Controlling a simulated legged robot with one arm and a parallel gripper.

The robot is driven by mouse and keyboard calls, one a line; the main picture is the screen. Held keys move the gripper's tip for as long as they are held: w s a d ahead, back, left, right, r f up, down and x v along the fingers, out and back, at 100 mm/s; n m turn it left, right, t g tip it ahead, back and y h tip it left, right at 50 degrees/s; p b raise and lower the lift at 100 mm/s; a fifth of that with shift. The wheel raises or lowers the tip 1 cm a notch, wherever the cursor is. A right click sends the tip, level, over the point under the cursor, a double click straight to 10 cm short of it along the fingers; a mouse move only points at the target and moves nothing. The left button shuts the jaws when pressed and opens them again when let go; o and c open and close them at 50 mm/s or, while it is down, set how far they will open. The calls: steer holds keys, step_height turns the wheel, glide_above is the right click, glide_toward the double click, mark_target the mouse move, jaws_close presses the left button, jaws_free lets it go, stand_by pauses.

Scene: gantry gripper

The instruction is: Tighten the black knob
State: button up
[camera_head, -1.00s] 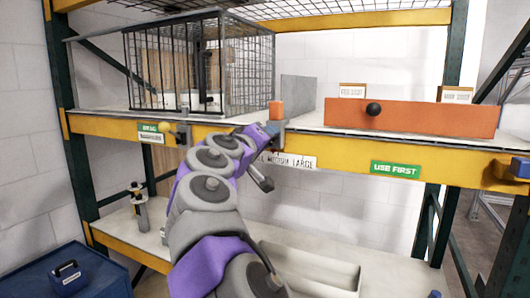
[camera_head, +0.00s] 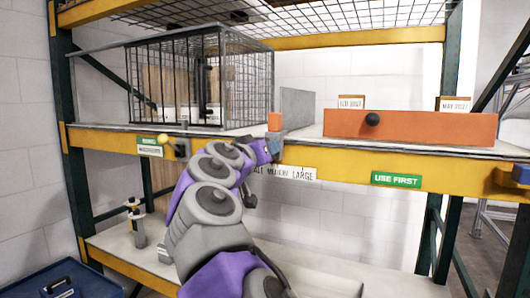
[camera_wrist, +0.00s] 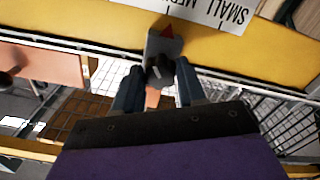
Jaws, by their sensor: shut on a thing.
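A small dark knob (camera_wrist: 160,69) sits on a grey clamp bracket (camera_wrist: 163,44) at the yellow shelf beam in the wrist view. My gripper (camera_wrist: 159,84) has one dark finger on each side of the knob and is shut on it. In the head view my gripper (camera_head: 268,150) reaches the beam's front edge, below an orange block (camera_head: 274,121) at the end of a grey divider (camera_head: 297,107). My gripper hides the knob in the head view. How far the knob is turned cannot be told.
A wire cage (camera_head: 200,85) stands left of the divider. An orange bin front (camera_head: 425,127) with its own black ball knob (camera_head: 372,119) stands right. A yellow knob (camera_head: 163,139) is on the beam at left. The lower shelf (camera_head: 115,243) lies below my arm.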

steer(key=o, duration=1)
steer(key=shift+w+a, duration=0.1)
steer(key=shift+a, duration=0.1)
steer(key=shift+o, duration=0.2)
steer(key=shift+d, duration=0.1)
